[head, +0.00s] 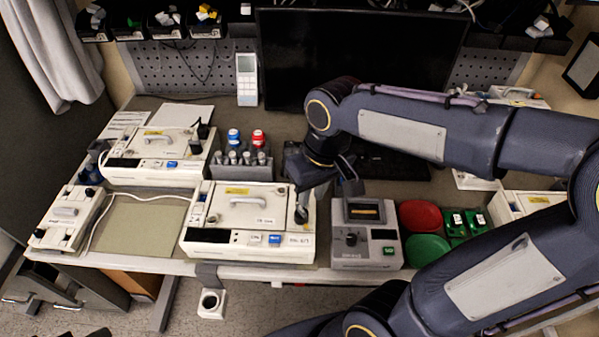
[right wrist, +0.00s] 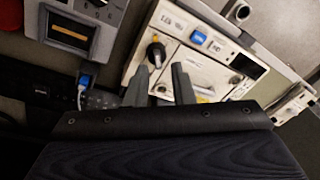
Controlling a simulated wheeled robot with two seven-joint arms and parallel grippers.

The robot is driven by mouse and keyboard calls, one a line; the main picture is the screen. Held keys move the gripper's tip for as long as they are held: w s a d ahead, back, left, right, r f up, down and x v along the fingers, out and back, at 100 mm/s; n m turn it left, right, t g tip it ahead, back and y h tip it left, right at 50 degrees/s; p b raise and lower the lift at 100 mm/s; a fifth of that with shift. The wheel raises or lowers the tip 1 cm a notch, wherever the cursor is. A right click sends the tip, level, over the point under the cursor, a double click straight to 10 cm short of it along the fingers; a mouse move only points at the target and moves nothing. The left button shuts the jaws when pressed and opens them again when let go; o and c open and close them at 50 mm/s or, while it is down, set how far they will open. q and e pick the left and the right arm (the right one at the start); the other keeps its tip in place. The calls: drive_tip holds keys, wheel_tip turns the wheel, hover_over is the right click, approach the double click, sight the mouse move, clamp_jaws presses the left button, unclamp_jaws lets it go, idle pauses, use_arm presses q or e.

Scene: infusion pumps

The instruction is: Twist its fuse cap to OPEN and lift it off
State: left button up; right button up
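The centre pump (head: 225,218) is a white box with a carry handle and a blue front button. On its right end is a black knob-like cap (head: 301,214), which also shows upright in the right wrist view (right wrist: 156,52). A second dark fitting (right wrist: 162,90) sits behind it, partly between my fingers in that view. I cannot read any OPEN mark. My right gripper (head: 325,184) is over the pump's right rear corner. Its two fingers (right wrist: 160,68) are spread and empty, pointing toward the cap without visibly holding it. My left gripper is not in view.
A similar pump (head: 150,172) stands behind left. A grey tester (head: 368,247) stands close to the centre pump's right. Red (head: 420,215) and green (head: 427,250) round pieces lie farther right. A rack with bottles (head: 250,165) stands behind. A bare mat (head: 140,228) lies left.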

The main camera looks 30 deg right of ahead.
drive_tip(key=w, duration=0.2)
drive_tip(key=w+g+h, duration=0.1)
drive_tip(key=shift+w+a+f+n, duration=0.1)
drive_tip(key=shift+a+f+n, duration=0.05)
drive_tip(key=shift+a+n, duration=0.15)
wheel_tip(320, 180, down, 8)
drive_tip(key=b, duration=0.6)
drive_tip(key=shift+r, duration=0.25)
clamp_jaws()
